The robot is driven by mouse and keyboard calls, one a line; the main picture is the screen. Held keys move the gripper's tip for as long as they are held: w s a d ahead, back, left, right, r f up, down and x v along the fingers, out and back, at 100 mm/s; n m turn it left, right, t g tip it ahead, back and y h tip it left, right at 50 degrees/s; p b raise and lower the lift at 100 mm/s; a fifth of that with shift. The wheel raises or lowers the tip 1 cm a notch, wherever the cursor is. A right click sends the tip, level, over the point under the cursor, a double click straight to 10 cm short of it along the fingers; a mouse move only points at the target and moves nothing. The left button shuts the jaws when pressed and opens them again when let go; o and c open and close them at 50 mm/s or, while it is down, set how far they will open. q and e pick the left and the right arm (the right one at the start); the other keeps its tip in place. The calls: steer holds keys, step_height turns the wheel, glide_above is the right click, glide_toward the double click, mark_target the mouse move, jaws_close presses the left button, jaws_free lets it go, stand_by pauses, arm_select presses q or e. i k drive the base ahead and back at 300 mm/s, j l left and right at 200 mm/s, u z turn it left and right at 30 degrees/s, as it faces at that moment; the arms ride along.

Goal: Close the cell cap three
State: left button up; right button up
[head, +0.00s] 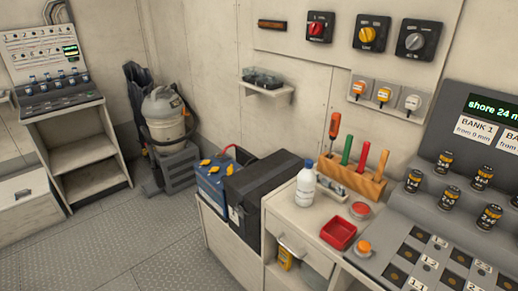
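A blue battery (210,187) with small yellow caps on its top sits in a pale open-topped bin, in the middle of the head view. One yellow cap (205,162) shows at its left end and another yellow cap (229,169) near its right side. The caps are too small to tell which is number three or whether each is open or closed. A red cable arches behind the battery. Neither of my grippers is in view.
A black box (262,185) stands right beside the battery. The counter to the right holds a white bottle (306,184), a red tray (338,232) and a wooden tool rack (352,180). A grey vacuum (165,118) stands behind left. The floor in front is clear.

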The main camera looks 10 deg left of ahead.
mark_target(230, 171)
steer(key=i+j+u, duration=0.2)
steer(key=j, duration=0.25)
steer(key=i+j+u, duration=0.25)
steer(key=j, duration=0.15)
steer(key=i+j+u, duration=1)
steer(key=i+u, duration=0.2)
steer(key=i, duration=0.9)
steer(key=i+z, duration=0.3)
steer(key=z, duration=0.15)
steer(key=i+z, duration=0.25)
steer(key=z, duration=0.2)
steer(key=i+j+z, duration=0.25)
steer(key=z, duration=0.2)
steer(key=i+z, duration=0.15)
steer(key=z, duration=0.35)
steer(key=i+j+z, duration=0.1)
steer(key=z, duration=0.4)
steer(key=i+j+z, duration=0.1)
steer(key=z, duration=0.35)
steer(key=i+j+z, duration=0.15)
steer(key=z, duration=0.25)
steer(key=i+j+z, duration=0.15)
steer(key=z, duration=0.25)
steer(key=j+z, duration=0.35)
steer(key=i, duration=0.05)
